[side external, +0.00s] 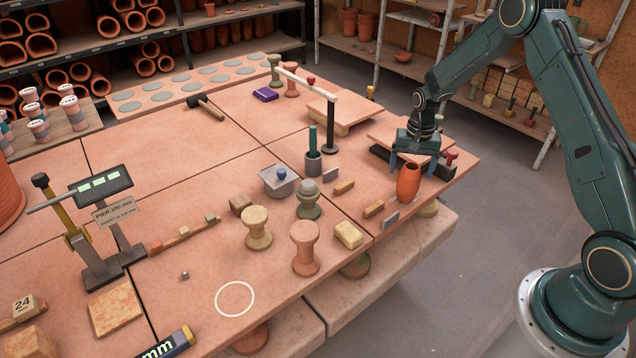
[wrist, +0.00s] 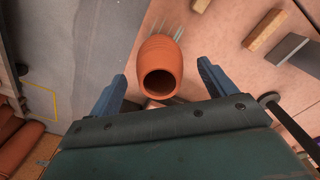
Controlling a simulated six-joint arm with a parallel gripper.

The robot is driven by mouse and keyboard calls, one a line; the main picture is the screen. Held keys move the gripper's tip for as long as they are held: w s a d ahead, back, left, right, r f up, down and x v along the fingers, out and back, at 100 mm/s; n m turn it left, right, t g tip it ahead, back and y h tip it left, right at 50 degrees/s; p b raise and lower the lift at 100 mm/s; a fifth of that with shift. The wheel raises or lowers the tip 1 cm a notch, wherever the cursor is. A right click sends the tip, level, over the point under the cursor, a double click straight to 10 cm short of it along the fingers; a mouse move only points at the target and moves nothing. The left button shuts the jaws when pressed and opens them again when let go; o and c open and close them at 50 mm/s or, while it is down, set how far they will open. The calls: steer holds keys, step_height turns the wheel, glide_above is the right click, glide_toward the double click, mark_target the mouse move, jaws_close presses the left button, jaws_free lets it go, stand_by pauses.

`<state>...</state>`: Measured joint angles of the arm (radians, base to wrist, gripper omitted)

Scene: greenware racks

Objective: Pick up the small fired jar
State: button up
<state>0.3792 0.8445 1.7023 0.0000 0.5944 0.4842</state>
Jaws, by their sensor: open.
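The small fired jar (side external: 408,181) is orange-red terracotta, with a rounded body and an open mouth. It stands near the right edge of the pink worktable (side external: 200,265). In the wrist view the jar (wrist: 160,62) has its dark mouth towards the camera, between the lines of the two blue fingers. My gripper (side external: 412,168) is open and empty, pointing down just above and behind the jar in the side view. Its fingers also show apart in the wrist view (wrist: 161,76), one on each side of the jar's mouth. I see no contact.
Small blocks (side external: 374,209) and a grey plate (side external: 391,220) lie close by the jar. A black post with a white arm (side external: 329,130) stands to the left. The table edge is near.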

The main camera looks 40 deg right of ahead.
steer(key=shift+f, duration=1.55)
steer(key=c, duration=1.2)
steer(key=shift+r, duration=0.1)
step_height(320, 180, up, 20)
